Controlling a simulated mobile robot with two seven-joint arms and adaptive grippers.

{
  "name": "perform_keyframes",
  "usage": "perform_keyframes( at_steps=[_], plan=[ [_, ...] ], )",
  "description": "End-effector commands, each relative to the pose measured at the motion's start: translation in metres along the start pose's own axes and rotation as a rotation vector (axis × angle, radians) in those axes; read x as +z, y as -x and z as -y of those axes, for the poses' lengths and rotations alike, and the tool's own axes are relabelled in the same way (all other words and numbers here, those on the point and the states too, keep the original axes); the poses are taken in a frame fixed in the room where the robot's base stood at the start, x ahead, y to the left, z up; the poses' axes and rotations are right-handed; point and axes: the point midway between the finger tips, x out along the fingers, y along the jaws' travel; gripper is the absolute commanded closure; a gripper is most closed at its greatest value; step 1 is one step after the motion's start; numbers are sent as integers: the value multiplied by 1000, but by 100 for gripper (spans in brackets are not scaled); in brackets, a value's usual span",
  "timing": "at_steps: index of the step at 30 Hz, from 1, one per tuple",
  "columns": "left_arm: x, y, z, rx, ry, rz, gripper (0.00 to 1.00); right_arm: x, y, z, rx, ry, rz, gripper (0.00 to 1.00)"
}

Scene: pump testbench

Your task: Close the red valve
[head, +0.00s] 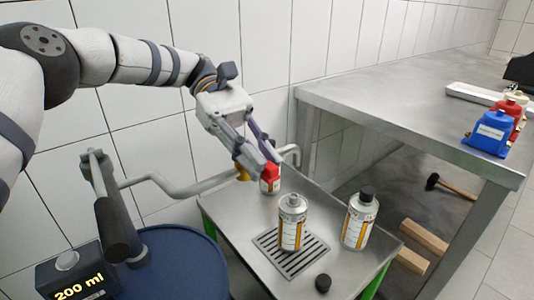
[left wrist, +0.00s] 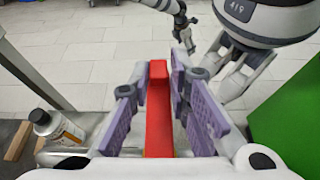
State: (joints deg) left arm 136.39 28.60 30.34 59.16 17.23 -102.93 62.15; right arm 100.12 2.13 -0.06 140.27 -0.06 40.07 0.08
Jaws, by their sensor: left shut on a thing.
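The red valve's lever is clearest in the left wrist view (left wrist: 159,115), a long red bar running between my gripper's purple pads. In the head view the lever's end (head: 270,152) shows at the fingertips, beside the brass valve body (head: 242,172) on the grey pipe. My left gripper (head: 256,150) reaches down from the upper left and is shut on the lever. The fingers hide part of the lever and valve.
A blue drum (head: 180,265) with a pump handle (head: 118,230) stands left. A steel table (head: 400,95) is right.

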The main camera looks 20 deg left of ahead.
Motion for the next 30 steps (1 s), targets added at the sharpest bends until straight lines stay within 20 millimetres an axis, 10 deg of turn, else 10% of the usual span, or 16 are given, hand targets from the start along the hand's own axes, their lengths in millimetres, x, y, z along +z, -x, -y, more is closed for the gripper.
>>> perform_keyframes(
  at_steps=[7, 10, 20, 30],
  plan=[
    [0, 0, -1, 4, -5, -3, 100, 0, 0, 0, 0, 0, 0, 24],
    [0, 0, -1, 3, -4, -2, 65, 0, 0, 0, 0, 0, 0, 24],
    [3, 1, -1, 2, -3, -2, 65, 0, 0, 0, 0, 0, 0, 24],
    [73, 30, -1, 2, -6, -5, 65, 0, 0, 0, 0, 0, 0, 24]
  ],
)
